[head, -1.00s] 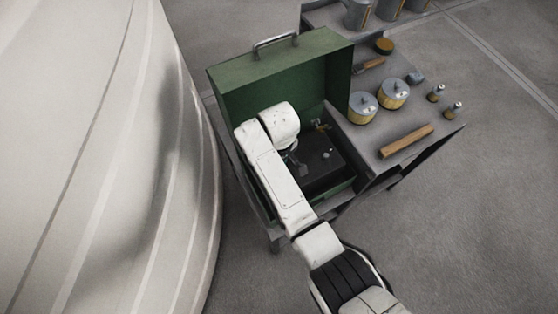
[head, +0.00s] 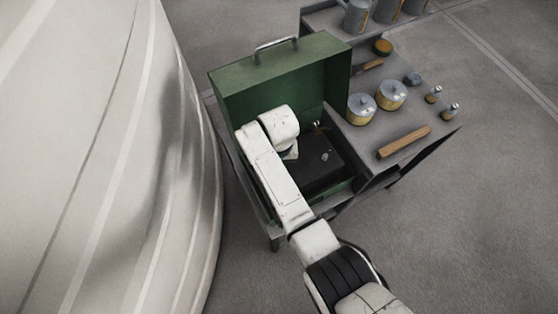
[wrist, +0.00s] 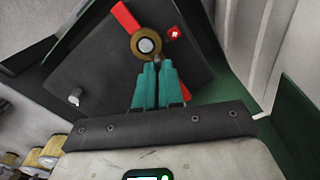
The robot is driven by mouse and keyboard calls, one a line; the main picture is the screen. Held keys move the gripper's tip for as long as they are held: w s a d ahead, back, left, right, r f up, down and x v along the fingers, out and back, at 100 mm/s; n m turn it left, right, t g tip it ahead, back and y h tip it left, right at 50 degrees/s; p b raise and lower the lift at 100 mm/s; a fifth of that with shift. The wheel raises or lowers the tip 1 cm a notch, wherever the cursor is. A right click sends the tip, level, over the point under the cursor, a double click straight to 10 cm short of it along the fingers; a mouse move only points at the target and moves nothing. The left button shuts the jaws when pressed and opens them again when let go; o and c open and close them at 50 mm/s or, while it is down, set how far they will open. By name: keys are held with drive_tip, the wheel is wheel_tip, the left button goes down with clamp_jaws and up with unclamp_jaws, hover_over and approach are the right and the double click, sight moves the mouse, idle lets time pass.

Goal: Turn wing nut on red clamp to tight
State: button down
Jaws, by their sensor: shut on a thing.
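The red clamp (wrist: 126,17) shows in the wrist view as a red strip on the top of a black block (wrist: 190,75). In the head view my arm hides the gripper and clamp; part of the black block (head: 318,176) shows inside the green case.
The open green case (head: 275,78) has its lid raised behind my arm. A second grey post (wrist: 75,96) stands on the block. The table to the right holds yellow-and-grey cans (head: 362,109), a wooden bar (head: 404,142) and small bottles. A large pale tank (head: 90,160) is close on the left.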

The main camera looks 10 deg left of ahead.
drive_tip(key=m, duration=0.5)
drive_tip(key=shift+m+p, duration=0.3)
drive_tip(key=shift+m, duration=0.1)
drive_tip(key=m, duration=0.5)
drive_tip(key=shift+w+m, duration=0.1)
drive_tip(key=shift+m, duration=0.2)
drive_tip(key=c, duration=1.3)
unclamp_jaws()
drive_tip(key=shift+o, duration=0.2)
wheel_tip(320, 180, up, 11)
drive_tip(key=shift+f, duration=0.15)
